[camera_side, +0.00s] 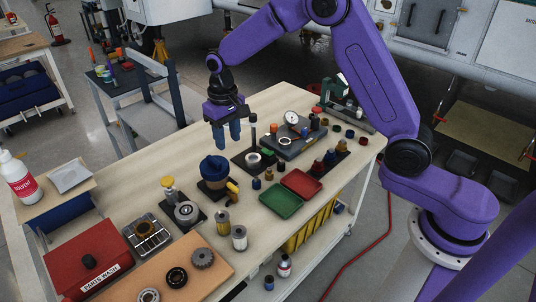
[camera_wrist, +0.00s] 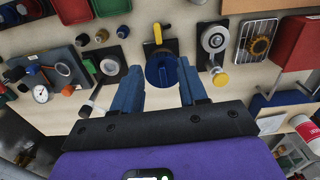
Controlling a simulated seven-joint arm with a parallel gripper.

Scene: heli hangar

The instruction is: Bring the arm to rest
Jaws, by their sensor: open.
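My gripper (camera_side: 227,133) has blue fingers on a purple and black body. It hangs over the workbench (camera_side: 130,180) with the fingers pointing down and apart, and nothing is between them. In the wrist view my gripper (camera_wrist: 162,92) shows both fingers spread at the lower middle. A blue-topped round fixture (camera_side: 214,168) with a yellow handle stands on the bench below the gripper, a little nearer the side camera. The same fixture (camera_wrist: 162,70) shows just beyond the fingertips in the wrist view. My purple arm arches over the bench from the right.
A dial gauge (camera_side: 291,118) on a dark plate, a thin black post (camera_side: 253,127), a green tray (camera_side: 281,201) and a red tray (camera_side: 301,184) stand right of the gripper. A yellow-knobbed fixture (camera_side: 171,190) and a red parts-wash box (camera_side: 85,263) stand left.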

